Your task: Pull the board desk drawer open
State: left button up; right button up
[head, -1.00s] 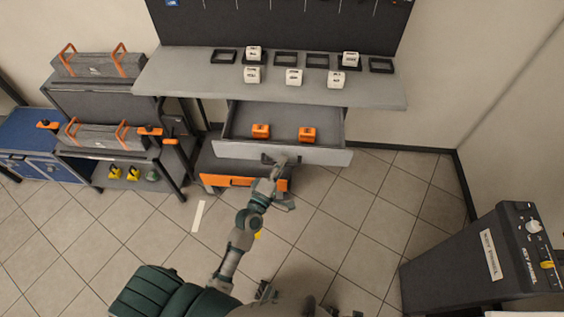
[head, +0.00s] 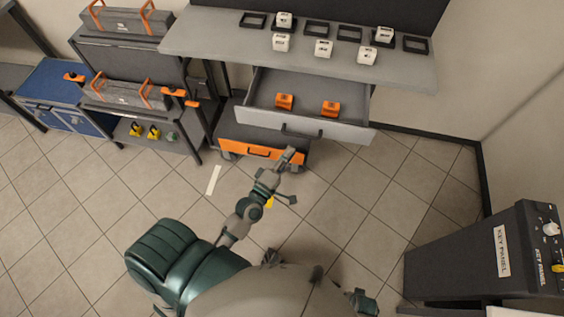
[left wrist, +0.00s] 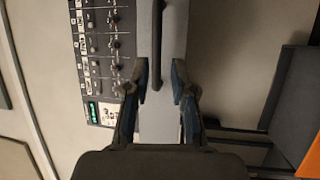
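The board desk (head: 400,70) has a grey drawer under its top, pulled well out. The drawer front (head: 345,131) faces me, and its dark bar handle (head: 300,133) is bare. Two orange blocks (head: 284,101) (head: 330,109) lie inside the drawer. My left gripper (head: 291,177) is open and empty, in front of and below the handle, apart from it. In the left wrist view the open fingers (left wrist: 161,88) point at the grey drawer front, with the dark handle (left wrist: 157,45) beyond them.
An orange-fronted low cabinet (head: 255,149) stands under the desk at left. A shelf unit with grey toolboxes (head: 126,93) and a blue cabinet (head: 62,90) are further left. A key panel console (head: 480,255) stands at right. Tiled floor (head: 385,190) before the drawer is clear.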

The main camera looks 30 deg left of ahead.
pick_arm(q)
jog(key=s, duration=0.4)
jog(key=shift+s+a+f, duration=0.1)
jog(key=shift+a+f, duration=0.2)
jog(key=shift+f, duration=0.1)
jog(key=s+d+f+m+g, duration=0.1)
jog(key=s+f+m+g, duration=0.15)
jog(key=f, duration=0.55)
jog(key=s+d+f+m+g+h, duration=0.1)
jog(key=f+m+g, duration=0.3)
jog(key=f, duration=0.5)
jog(key=s+d+f+m+g, duration=0.1)
jog(key=d+f+m+g, duration=0.2)
jog(key=f, duration=0.5)
jog(key=s+a+f+m+g+y, duration=0.1)
jog(key=s+f+m+g, duration=0.3)
jog(key=s+f, duration=0.5)
jog(key=s+a+f+m+g+y+p, duration=0.1)
jog(key=s+a+f+m+g, duration=0.3)
jog(key=s+f, duration=0.4)
jog(key=shift+s+a+f+y, duration=0.15)
jog(key=shift+s+f+y, duration=0.2)
jog(key=shift+y, duration=0.25)
pick_arm(e)
jog(key=s+f, duration=0.2)
jog(key=f, duration=0.1)
jog(key=shift+s+d+f, duration=0.15)
jog(key=shift+f, duration=0.05)
